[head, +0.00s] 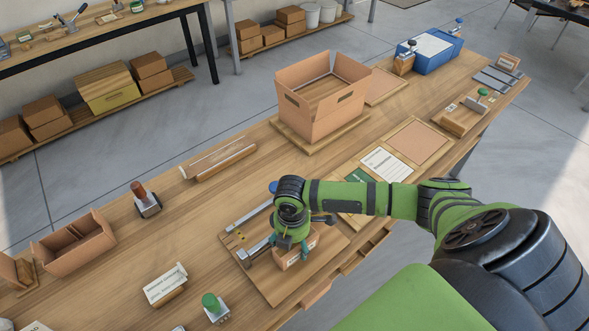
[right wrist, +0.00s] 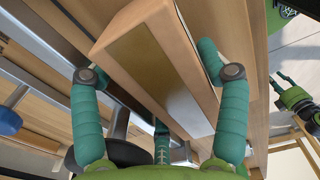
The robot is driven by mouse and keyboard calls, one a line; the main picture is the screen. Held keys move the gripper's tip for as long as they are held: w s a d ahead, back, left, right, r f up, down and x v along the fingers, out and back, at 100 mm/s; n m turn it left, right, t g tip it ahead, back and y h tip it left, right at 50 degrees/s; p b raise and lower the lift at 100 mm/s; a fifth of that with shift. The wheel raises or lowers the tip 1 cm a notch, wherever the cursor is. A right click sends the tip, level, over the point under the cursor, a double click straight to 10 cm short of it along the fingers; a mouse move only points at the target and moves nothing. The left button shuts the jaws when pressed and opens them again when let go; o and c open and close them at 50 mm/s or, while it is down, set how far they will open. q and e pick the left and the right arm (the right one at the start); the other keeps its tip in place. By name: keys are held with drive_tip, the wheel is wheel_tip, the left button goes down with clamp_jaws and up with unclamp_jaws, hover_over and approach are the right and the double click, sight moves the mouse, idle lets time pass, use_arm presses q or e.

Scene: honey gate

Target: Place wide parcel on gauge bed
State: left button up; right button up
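The wide parcel (head: 306,246), a brown box with a pale label, is under my right gripper (head: 291,243) in the head view. It is over the wooden board of the gauge bed (head: 266,285), between its metal rails. In the right wrist view the parcel (right wrist: 155,70) lies between the teal fingers of my right gripper (right wrist: 150,68), with a fingertip against each long side. The gripper hides part of the parcel, so I cannot tell whether it rests on the board. A small green and black part, apparently my left arm's end (right wrist: 292,94), shows at the right edge there.
An open cardboard box (head: 322,105) stands behind on the bench. A divided carton (head: 75,245), a wooden-handled stamp (head: 145,200), a card holder (head: 166,287) and a green-knobbed stamp (head: 213,306) are at left. Cards (head: 384,165) lie beyond my right forearm. Bench between is clear.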

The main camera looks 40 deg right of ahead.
drive_tip(key=c, duration=1)
drive_tip(key=shift+o, duration=0.2)
drive_tip(key=shift+w+r+b, duration=0.1)
drive_tip(key=shift+r+b, duration=0.25)
drive_tip(key=shift+r, duration=0.3)
drive_tip(key=s+d+b, duration=0.1)
drive_tip(key=s+b, duration=0.3)
drive_tip(key=s, duration=1.4)
use_arm(q)
drive_tip(key=f, duration=0.1)
drive_tip(key=s+f, duration=0.1)
drive_tip(key=f, duration=0.3)
drive_tip(key=shift+s+f, duration=0.15)
drive_tip(key=shift+s, duration=0.15)
use_arm(e)
drive_tip(key=w+a+r+m, duration=0.3)
drive_tip(key=w+r+m, duration=0.6)
drive_tip(key=w+a+r+m, duration=0.4)
drive_tip(key=w+r+m, duration=0.5)
drive_tip(key=r+m, duration=0.1)
drive_tip(key=shift+w, duration=0.2)
